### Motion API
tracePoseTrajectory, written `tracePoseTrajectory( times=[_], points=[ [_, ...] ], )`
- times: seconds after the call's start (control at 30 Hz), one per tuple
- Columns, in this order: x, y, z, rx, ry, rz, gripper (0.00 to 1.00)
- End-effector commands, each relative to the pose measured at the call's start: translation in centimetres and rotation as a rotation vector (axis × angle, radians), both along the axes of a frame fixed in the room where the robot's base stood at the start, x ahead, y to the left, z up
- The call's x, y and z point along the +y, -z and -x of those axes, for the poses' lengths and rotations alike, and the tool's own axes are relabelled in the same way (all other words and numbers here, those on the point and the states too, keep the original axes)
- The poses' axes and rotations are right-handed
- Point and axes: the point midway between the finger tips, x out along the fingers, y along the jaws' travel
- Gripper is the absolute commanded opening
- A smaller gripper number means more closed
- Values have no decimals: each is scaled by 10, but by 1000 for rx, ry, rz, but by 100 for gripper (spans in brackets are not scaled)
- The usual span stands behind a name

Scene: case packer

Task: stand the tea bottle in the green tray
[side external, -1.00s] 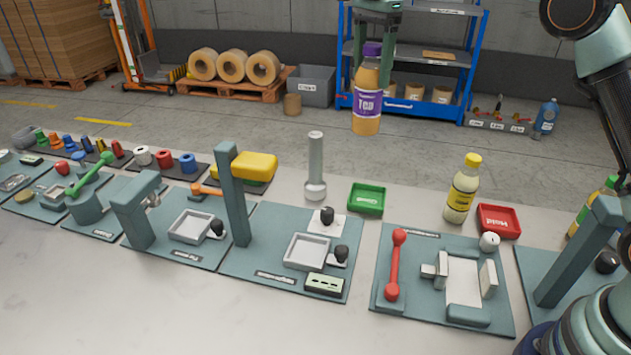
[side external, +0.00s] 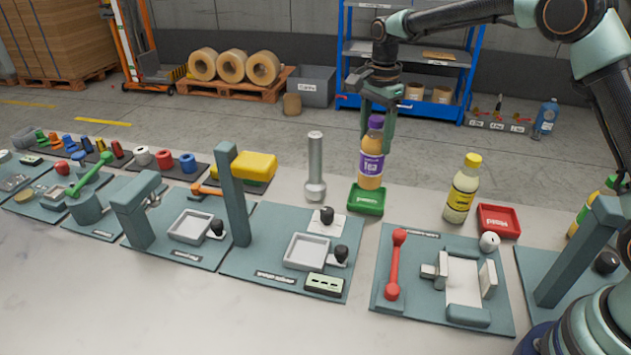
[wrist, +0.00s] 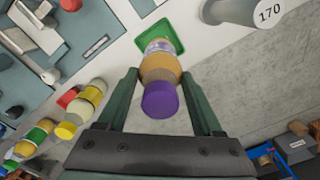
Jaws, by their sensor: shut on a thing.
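The tea bottle (side external: 371,160) has an orange body, a purple label and a purple cap. It is upright at the green tray (side external: 367,201), and its base overlaps the tray's back part in the side view. I cannot tell whether the base touches the tray floor. My gripper (side external: 378,128) is shut on the bottle near its neck, from above. In the wrist view the bottle (wrist: 161,85) is between the fingers, purple cap toward the camera, with the green tray (wrist: 162,32) beyond its base.
A yellow-capped bottle (side external: 461,190) and a red tray (side external: 498,221) stand to the right. A grey post (side external: 315,165) stands close on the left of the green tray. Fixture boards (side external: 290,285) fill the front. The table just behind the green tray is clear.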

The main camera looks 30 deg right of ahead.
Motion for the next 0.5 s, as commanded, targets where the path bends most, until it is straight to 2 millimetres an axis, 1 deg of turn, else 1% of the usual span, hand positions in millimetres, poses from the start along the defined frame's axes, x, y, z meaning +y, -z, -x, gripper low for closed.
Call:
tracePoseTrajectory(
  times=[0.17, 0.3, 0.4, 0.5],
  points=[
    [0, 13, 0, 1, 0, 0, 0],
    [0, 34, 1, 3, 0, 0, 0],
    [0, 45, 0, 1, 0, 0, 0],
    [0, 49, 0, -1, 0, 0, 0]
  ],
)
